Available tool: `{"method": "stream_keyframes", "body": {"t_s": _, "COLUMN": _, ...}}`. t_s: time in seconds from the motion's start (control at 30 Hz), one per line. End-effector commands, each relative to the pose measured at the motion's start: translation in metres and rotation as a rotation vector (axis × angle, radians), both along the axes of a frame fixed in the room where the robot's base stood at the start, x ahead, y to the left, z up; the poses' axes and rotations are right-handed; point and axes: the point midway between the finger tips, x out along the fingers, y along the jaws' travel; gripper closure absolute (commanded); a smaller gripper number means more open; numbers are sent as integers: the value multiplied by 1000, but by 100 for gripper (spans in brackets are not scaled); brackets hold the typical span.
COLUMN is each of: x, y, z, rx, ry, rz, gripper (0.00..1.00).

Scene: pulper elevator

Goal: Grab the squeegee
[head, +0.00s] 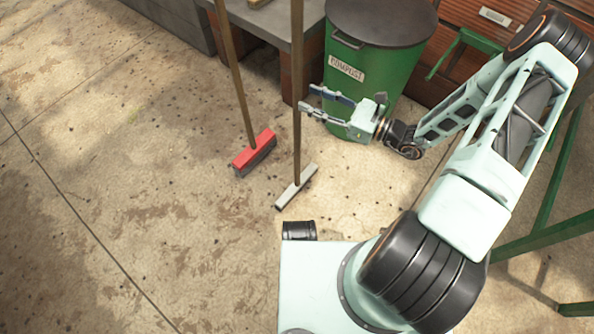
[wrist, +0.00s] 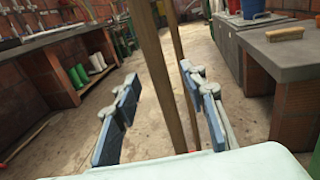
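The squeegee has a pale grey head (head: 297,187) on the floor and a long wooden handle (head: 297,60) rising nearly upright. My gripper (head: 308,99) is open and level in the head view, its fingertips pointing left right by the handle, well above the head. In the wrist view, my open fingers (wrist: 162,112) frame the near, thicker handle (wrist: 158,75), which looks like the squeegee's. A thinner handle (wrist: 178,45) shows just behind it. I cannot tell whether the near handle is between the fingertips or just beyond them. The squeegee head is hidden in the wrist view.
A broom with a red head (head: 254,150) stands left of the squeegee. A green compost bin (head: 360,75) is behind my gripper. A grey bench (head: 278,22) stands at the back. The floor on the left is clear.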

Motion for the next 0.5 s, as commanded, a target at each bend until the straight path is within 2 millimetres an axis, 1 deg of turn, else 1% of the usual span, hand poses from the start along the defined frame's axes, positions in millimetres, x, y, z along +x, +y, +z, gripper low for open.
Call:
{"method": "stream_keyframes", "body": {"t_s": 0.2, "x": 11, "y": 30, "z": 4, "rx": 1, "ry": 0, "rz": 5, "gripper": 61}}
{"method": "stream_keyframes", "body": {"t_s": 0.3, "x": 17, "y": 41, "z": 4, "rx": 0, "ry": 0, "rz": 4, "gripper": 61}}
{"method": "stream_keyframes", "body": {"t_s": 0.4, "x": 20, "y": 45, "z": 5, "rx": 0, "ry": 0, "rz": 3, "gripper": 61}}
{"method": "stream_keyframes", "body": {"t_s": 0.5, "x": 20, "y": 46, "z": 5, "rx": 0, "ry": 1, "rz": 2, "gripper": 61}}
